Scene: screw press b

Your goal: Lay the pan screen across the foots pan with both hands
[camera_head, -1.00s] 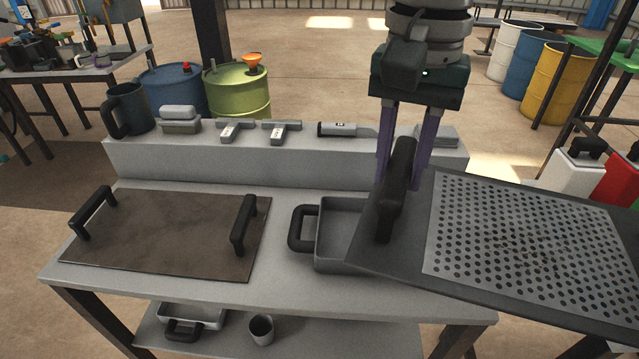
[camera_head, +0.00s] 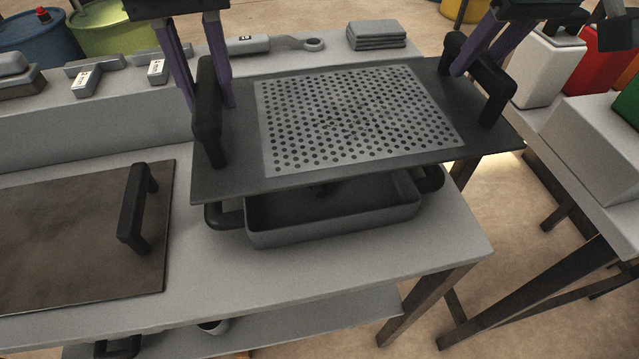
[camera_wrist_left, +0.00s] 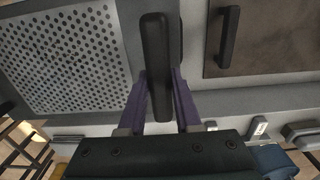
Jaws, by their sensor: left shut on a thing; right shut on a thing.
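The pan screen (camera_head: 235,160) is a dark flat plate with a light perforated panel and a black handle at each end. It is held level above the foots pan (camera_head: 340,221), a grey tray with black side handles on the bench. A gap shows between screen and pan. My left gripper (camera_head: 207,100) is shut on the screen's left handle. In the left wrist view the gripper (camera_wrist_left: 158,100) has its purple fingers on both sides of that handle. My right gripper (camera_head: 474,66) is shut on the right handle. The pan's back part is hidden under the screen.
A brown plate (camera_head: 75,235) with a black handle lies on the bench to the left. Grey folded cloths (camera_head: 376,36) and a wrench-like tool (camera_head: 298,43) lie on the back ledge. A white container (camera_head: 545,68) stands at right. The bench front is clear.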

